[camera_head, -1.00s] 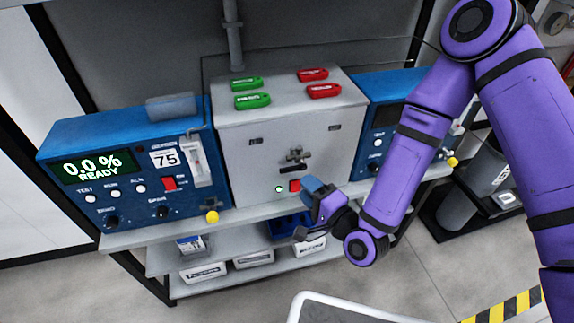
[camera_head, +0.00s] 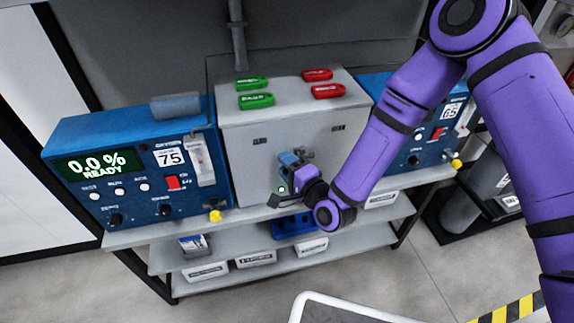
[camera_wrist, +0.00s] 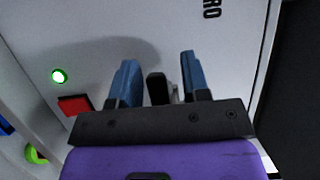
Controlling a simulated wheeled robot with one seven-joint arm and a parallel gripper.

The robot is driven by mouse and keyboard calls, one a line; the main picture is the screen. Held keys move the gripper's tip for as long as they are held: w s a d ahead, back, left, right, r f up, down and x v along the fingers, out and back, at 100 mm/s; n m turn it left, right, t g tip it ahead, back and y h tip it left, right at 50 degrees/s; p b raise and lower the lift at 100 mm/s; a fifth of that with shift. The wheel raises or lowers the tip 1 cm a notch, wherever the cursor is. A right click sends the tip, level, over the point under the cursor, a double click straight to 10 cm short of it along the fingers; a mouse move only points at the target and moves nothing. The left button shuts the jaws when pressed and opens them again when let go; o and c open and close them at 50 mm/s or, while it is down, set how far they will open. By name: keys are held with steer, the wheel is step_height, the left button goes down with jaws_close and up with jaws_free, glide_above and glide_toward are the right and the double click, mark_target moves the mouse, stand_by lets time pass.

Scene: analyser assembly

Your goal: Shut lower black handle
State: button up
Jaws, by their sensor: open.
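The grey cabinet (camera_head: 250,150) stands in the middle of the bench, its front facing me. My gripper (camera_head: 290,158) is at the middle of that front in the head view and covers the handle area. In the wrist view my gripper (camera_wrist: 159,60) is open, with its two blue fingers pointing at the panel. A black handle (camera_wrist: 156,88) stands upright between the fingers, with a gap on both sides. I cannot tell whether it is the upper or the lower handle. A pale metal piece beside it is partly hidden.
In the wrist view, a lit green lamp (camera_wrist: 59,76) and a red switch (camera_wrist: 75,104) are left of the fingers. Blue analyser units (camera_head: 70,135) flank the cabinet. Green tags (camera_head: 253,83) and red tags (camera_head: 318,74) lie on its top.

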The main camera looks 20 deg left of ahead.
jaws_close()
steer(key=shift+f, duration=0.1)
steer(key=f+n+h, duration=0.1)
steer(key=n, duration=0.3)
steer(key=shift+d+f+g+h, duration=0.2)
steer(key=shift+f+g+h, duration=0.1)
steer(key=shift+f+h, duration=0.1)
steer(key=shift+w+d+f+n+t+h, duration=0.25)
steer(key=shift+w+d+f+n+h, duration=0.3)
steer(key=shift+n+h, duration=0.7)
steer(key=shift+w+d+f+n+t+h, duration=0.3)
steer(key=shift+d+n+h, duration=0.3)
steer(key=shift+n, duration=1.3)
steer(key=shift+w+d+f+n+t+h, duration=0.25)
steer(key=shift+w+d+f+n+h, duration=0.3)
steer(key=shift+n+h, duration=0.7)
steer(key=shift+s+d+r+n, duration=0.1)
steer(key=shift+n, duration=0.2)
